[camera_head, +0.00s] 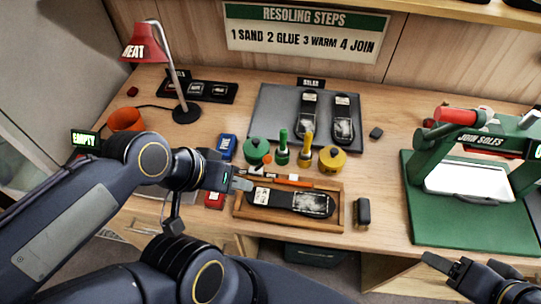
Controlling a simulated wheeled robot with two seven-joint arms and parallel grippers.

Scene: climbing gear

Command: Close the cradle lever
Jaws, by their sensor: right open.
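The wooden cradle (339,222) stands at the table's front middle. A dark shoe sole (290,200) with a pale label and a bare grey patch lies in it. A thin orange bar (294,182), which may be the lever, lies along the cradle's back edge; its exact position is too small to tell. My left gripper (243,185) is at the cradle's back left corner, left of the orange bar. Whether it touches anything or how its jaws stand is unclear. My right gripper (440,262) is open and empty at the front right, by the green press base.
Green and yellow pots (332,159) and bottles stand just behind the cradle. A dark block (362,212) is right of it. A grey mat (262,112) with soles lies behind. The green press (470,225) fills the right side. A red lamp (143,49) stands back left.

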